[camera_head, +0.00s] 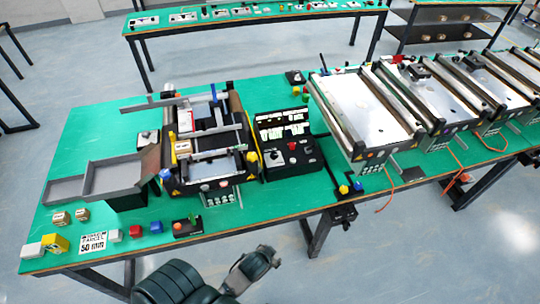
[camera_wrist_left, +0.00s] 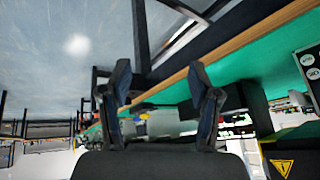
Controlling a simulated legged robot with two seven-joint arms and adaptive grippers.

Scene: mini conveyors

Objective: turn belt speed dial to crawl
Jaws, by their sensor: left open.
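A black control box (camera_head: 290,160) stands on the green table, right of the small conveyor (camera_head: 205,140). Its sloped face has pale label panels, a red button (camera_head: 292,146) and a round pale knob (camera_head: 275,157) that looks like the speed dial. The knob's setting is too small to read. My left gripper (camera_wrist_left: 160,80) is open and empty in the left wrist view, near the table's wooden edge. In the head view a dark arm part of mine shows at the bottom, in front of the table and well short of the box. My right gripper is not in view.
Grey trays (camera_head: 115,175) stand left of the conveyor. Larger conveyors (camera_head: 365,110) fill the right. Green tabletop is bare in front of the control box.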

